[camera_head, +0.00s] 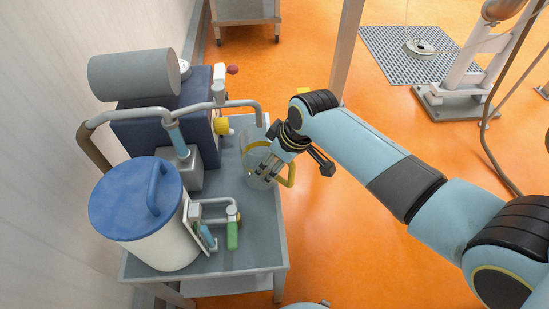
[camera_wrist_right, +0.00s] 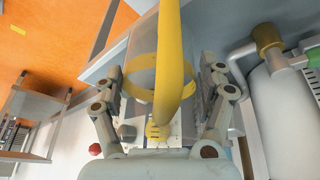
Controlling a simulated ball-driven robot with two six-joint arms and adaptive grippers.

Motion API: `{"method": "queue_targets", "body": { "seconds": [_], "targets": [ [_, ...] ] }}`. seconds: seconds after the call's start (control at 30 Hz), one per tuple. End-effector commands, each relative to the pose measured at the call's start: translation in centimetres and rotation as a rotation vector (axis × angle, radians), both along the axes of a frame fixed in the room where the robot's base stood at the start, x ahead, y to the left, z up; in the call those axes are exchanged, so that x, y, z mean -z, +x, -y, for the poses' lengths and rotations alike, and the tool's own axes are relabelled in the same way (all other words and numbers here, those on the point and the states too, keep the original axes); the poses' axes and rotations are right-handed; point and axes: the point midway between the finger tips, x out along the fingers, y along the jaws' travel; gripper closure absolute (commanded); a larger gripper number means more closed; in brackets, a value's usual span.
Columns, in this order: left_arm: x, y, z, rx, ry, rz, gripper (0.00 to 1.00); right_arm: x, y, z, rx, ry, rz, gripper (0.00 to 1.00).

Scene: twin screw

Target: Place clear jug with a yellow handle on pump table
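The clear jug (camera_head: 256,152) is at the right edge of the grey pump table (camera_head: 262,225) in the head view. Its yellow handle (camera_head: 292,174) faces right, over the table's edge. I cannot tell whether the jug's base touches the table. My right gripper (camera_head: 266,170) is at the jug, its fingers overlapping the jug's near side. In the right wrist view, the handle (camera_wrist_right: 174,50) runs between the two fingers of the right gripper (camera_wrist_right: 165,80). The fingers stand wide apart, with visible gaps to the handle. My left gripper is not in view.
A white canister with a blue lid (camera_head: 137,198) stands at the table's left. A dark blue pump (camera_head: 165,135) with grey pipes (camera_head: 210,106) fills the back. A green-handled valve (camera_head: 232,232) is near the front. Open orange floor (camera_head: 340,235) lies right of the table.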

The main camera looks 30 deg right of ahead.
Motion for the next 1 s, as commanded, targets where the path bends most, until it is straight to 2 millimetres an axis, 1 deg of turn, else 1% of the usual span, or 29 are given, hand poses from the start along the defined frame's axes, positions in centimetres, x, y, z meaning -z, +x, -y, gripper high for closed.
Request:
{"method": "queue_targets", "body": {
  "seconds": [0.03, 0.1, 0.17, 0.43, 0.53, 0.67, 0.83, 1.0],
  "targets": [
    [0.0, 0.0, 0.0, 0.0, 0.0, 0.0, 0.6, 0.0, 0.0, 0.0, 0.0, 0.0, 0.0, 0.19],
    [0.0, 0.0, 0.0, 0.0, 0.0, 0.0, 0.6, 0.0, 0.0, 0.0, 0.0, 0.0, 0.0, 0.09],
    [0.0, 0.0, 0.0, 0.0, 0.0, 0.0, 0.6, 0.0, 0.0, 0.0, 0.0, 0.0, 0.0, 0.02],
    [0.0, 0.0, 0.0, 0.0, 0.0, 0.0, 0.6, -0.1, 0.0, 0.0, 0.0, 0.0, 0.0, 0.02],
    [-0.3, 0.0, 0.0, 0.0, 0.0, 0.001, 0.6, -0.8, -0.2, 0.1, 0.0, 0.0, 0.001, 0.02],
    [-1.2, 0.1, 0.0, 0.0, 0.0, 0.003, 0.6, -2.9, -0.9, 0.3, 0.001, -0.001, 0.003, 0.02],
    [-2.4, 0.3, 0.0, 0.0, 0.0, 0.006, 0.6, -6.7, -2.3, 0.9, -0.001, -0.002, 0.004, 0.02],
    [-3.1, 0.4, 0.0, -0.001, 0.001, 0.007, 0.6, -9.6, -3.5, 1.3, 0.0, 0.0, 0.002, 0.02]
  ]
}}
